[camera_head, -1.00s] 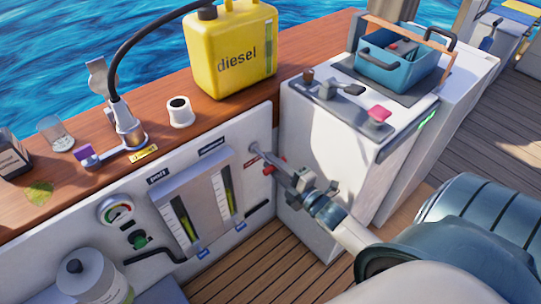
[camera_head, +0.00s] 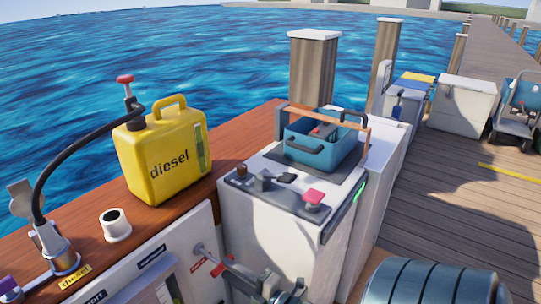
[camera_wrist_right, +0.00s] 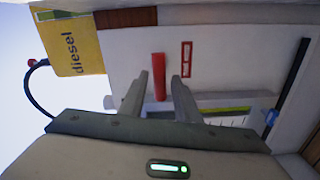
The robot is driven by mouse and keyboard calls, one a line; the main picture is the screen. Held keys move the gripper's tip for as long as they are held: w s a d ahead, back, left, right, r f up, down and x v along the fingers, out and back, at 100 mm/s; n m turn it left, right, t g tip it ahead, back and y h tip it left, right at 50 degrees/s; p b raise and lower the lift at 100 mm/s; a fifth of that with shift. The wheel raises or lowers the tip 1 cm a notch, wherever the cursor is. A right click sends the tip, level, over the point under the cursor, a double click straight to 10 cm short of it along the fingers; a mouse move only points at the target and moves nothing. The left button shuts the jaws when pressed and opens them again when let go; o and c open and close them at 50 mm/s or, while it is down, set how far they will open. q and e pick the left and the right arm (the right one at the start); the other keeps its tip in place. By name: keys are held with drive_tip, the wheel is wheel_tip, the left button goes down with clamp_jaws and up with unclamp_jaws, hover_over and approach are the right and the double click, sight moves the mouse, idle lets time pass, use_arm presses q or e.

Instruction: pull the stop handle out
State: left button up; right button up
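The stop handle is a red crossbar (camera_wrist_right: 158,77) at the end of a grey rod that comes out of the white panel. In the head view the handle (camera_head: 229,259) shows at the bottom, partly hidden by my right gripper (camera_head: 243,276). In the right wrist view, the fingers of my right gripper (camera_wrist_right: 160,80) stand apart on either side of the red bar, with a narrow gap at each side. A small red label (camera_wrist_right: 187,60) is on the panel beside it. My left gripper is not in view.
A yellow diesel can (camera_head: 163,150) and a white cup (camera_head: 115,225) stand on the wooden ledge (camera_head: 205,215). A white console (camera_head: 265,225) with levers, a red knob (camera_head: 313,197) and a blue tray (camera_head: 320,150) stands close to the right of the gripper.

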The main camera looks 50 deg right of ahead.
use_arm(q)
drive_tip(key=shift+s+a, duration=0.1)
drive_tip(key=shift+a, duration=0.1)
use_arm(e)
drive_tip(key=s+d, duration=0.1)
drive_tip(key=s, duration=1.2)
drive_tip(key=shift+s, duration=0.3)
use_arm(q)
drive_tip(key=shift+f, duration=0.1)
